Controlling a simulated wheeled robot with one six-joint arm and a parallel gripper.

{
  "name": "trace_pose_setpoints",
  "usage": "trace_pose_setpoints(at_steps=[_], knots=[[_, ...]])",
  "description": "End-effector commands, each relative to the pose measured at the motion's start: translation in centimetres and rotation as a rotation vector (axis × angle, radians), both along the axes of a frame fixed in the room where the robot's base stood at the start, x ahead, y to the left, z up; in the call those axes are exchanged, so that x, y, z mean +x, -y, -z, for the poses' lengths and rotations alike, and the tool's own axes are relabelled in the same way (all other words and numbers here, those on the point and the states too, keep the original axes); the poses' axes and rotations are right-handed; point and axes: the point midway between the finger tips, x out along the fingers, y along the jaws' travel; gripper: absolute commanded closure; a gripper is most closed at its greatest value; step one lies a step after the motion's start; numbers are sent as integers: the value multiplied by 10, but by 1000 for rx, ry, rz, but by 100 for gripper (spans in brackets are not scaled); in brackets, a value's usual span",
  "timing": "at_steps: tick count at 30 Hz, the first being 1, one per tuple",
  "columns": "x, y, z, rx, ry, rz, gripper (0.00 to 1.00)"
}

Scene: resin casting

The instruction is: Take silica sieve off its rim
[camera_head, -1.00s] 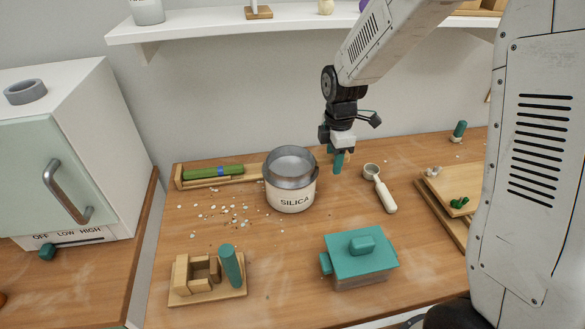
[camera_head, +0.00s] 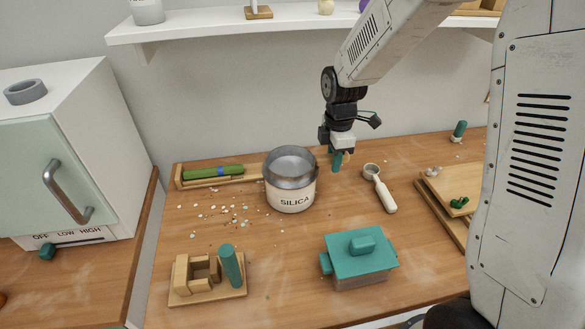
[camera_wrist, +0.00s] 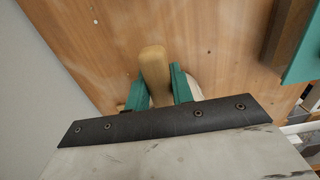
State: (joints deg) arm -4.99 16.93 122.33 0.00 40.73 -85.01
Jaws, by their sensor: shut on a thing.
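The grey metal silica sieve (camera_head: 291,160) sits in the top of the round cream pot lettered SILICA (camera_head: 291,196), at the middle of the bench in the head view. My gripper (camera_head: 338,160) is just right of the sieve, low and pointing down. In the wrist view the teal fingers of my gripper (camera_wrist: 161,92) are shut on a light wooden handle (camera_wrist: 154,70), which I take to be the sieve's. The joint between handle and sieve is hidden in both views.
A scoop (camera_head: 380,187) lies close to the right of my gripper. Pale bits (camera_head: 228,212) are scattered left of the pot. A teal lidded box (camera_head: 360,252) and a wooden block stand (camera_head: 207,277) are in front. A shelf (camera_head: 235,22) hangs above.

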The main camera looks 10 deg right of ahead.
Motion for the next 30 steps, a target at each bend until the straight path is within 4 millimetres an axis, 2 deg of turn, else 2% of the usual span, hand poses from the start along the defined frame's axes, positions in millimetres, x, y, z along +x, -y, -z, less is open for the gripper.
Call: trace_pose_setpoints(at_steps=[11,30], knots=[[0,0,-3,0,1,0,100],[0,0,-29,0,1,0,100]])
